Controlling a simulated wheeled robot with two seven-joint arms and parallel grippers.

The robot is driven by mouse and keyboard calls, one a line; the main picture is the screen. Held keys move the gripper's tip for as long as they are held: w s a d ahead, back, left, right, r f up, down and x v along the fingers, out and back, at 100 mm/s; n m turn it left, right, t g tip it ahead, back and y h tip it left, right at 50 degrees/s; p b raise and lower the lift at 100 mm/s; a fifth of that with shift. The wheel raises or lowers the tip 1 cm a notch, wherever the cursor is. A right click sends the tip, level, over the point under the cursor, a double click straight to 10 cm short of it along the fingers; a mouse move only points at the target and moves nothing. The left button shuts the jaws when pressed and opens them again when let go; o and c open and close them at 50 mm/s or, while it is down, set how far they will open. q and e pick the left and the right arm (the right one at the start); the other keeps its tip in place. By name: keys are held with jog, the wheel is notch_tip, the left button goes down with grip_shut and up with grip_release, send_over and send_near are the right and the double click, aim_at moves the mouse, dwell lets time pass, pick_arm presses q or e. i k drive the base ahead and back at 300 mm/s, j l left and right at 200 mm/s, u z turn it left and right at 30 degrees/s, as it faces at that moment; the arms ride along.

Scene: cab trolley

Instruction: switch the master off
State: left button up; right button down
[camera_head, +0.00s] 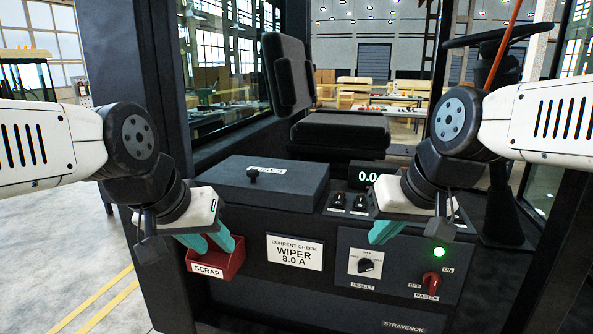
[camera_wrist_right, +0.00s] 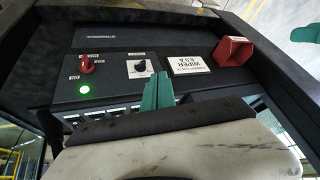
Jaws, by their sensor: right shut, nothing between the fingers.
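The master switch (camera_head: 431,282) is a red rotary knob at the lower right of the console front, marked ON, OFF and MASTER. A green lamp (camera_head: 439,252) glows above it. In the wrist view the red knob (camera_wrist_right: 87,64) and lit lamp (camera_wrist_right: 84,89) show at the upper left. I cannot tell the knob's exact setting. My right gripper (camera_head: 385,232) is shut and empty, left of and above the knob, apart from it. Its teal fingers (camera_wrist_right: 157,92) show in the wrist view. My left gripper (camera_head: 208,242) has its fingers apart near the scrap bin.
A black selector knob (camera_head: 370,261) marked RESULT sits left of the master switch. A card (camera_head: 295,252) reads WIPER 8.0 A. The red scrap bin (camera_head: 217,264) hangs at left. Toggle switches (camera_head: 349,201) and a lidded box (camera_head: 262,182) are on top. A seat (camera_head: 340,130) stands behind.

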aim_at(431, 279)
jog(key=l+z, duration=0.1)
jog(key=z, duration=0.25)
jog(key=l+z, duration=0.1)
jog(key=z, duration=0.25)
jog(key=l+z, duration=0.1)
jog(key=z, duration=0.25)
jog(key=k+j+z, duration=0.1)
jog(key=k, duration=0.95)
